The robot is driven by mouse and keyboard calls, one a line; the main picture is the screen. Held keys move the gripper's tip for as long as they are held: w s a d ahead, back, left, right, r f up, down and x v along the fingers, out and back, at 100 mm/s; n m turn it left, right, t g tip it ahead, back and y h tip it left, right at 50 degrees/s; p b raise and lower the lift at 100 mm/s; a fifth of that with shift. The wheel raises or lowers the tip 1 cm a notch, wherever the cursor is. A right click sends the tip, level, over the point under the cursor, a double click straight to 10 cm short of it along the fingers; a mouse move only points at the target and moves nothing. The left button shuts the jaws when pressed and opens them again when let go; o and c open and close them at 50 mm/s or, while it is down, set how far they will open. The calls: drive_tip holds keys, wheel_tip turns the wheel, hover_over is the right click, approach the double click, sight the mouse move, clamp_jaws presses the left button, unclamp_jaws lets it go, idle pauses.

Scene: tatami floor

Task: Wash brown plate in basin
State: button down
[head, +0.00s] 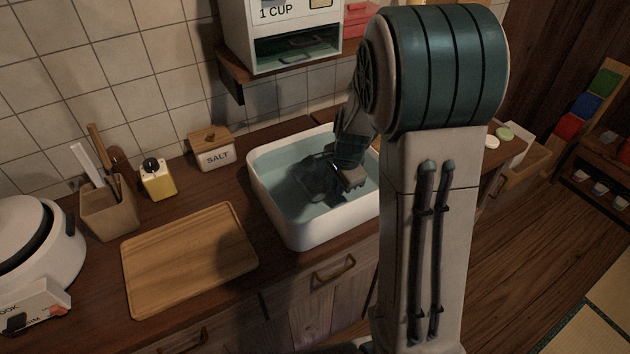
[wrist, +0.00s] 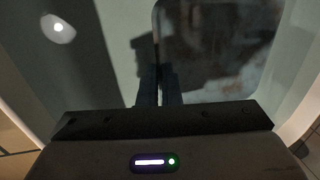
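The white basin (head: 311,236) holds water and is set in the counter. My gripper (head: 318,178) is down inside the basin, seen dark and partly behind my arm. In the wrist view its two fingers (wrist: 160,86) are close together at the left rim of a dark, squarish plate with rounded corners and brownish smears (wrist: 225,45). The fingers look shut on that rim, though the contact itself is hard to see. The plate extends to the right of the fingers, over the basin floor. In the head view I cannot separate the plate from the dark gripper.
A wooden board (head: 190,258) lies left of the basin. A salt box (head: 211,150), a yellow bottle (head: 158,180), a utensil holder (head: 108,211) and a white cooker (head: 38,245) stand along the counter. A dispenser (head: 290,40) on a shelf hangs above the basin.

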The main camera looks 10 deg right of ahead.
sight(321, 196)
idle(0.3)
drive_tip(key=shift+s+a+p, duration=0.25)
drive_tip(key=shift+a+p, duration=0.05)
drive_tip(key=shift+a, duration=0.5)
drive_tip(key=shift+s+a+p, duration=0.25)
drive_tip(key=shift+a, duration=0.5)
drive_tip(key=shift+s+a+p, duration=0.25)
drive_tip(key=shift+a+p, duration=0.05)
drive_tip(key=shift+a, duration=0.5)
drive_tip(key=shift+d, duration=0.1)
drive_tip(key=shift+w+d+b, duration=0.2)
drive_tip(key=shift+w+d, duration=0.05)
drive_tip(key=shift+d, duration=0.55)
drive_tip(key=shift+w+d+b, duration=0.2)
drive_tip(key=shift+w+d, duration=0.1)
drive_tip(key=shift+d, duration=0.45)
drive_tip(key=shift+w+d+b, duration=0.2)
drive_tip(key=shift+w+d, duration=0.05)
drive_tip(key=shift+d, duration=0.55)
drive_tip(key=shift+a, duration=0.15)
drive_tip(key=shift+s+a+p, duration=0.25)
drive_tip(key=shift+a, duration=0.5)
drive_tip(key=shift+s+a+p, duration=0.3)
drive_tip(key=shift+a, duration=0.5)
drive_tip(key=shift+s+a+p, duration=0.25)
drive_tip(key=shift+a, duration=0.5)
drive_tip(key=shift+d, duration=0.1)
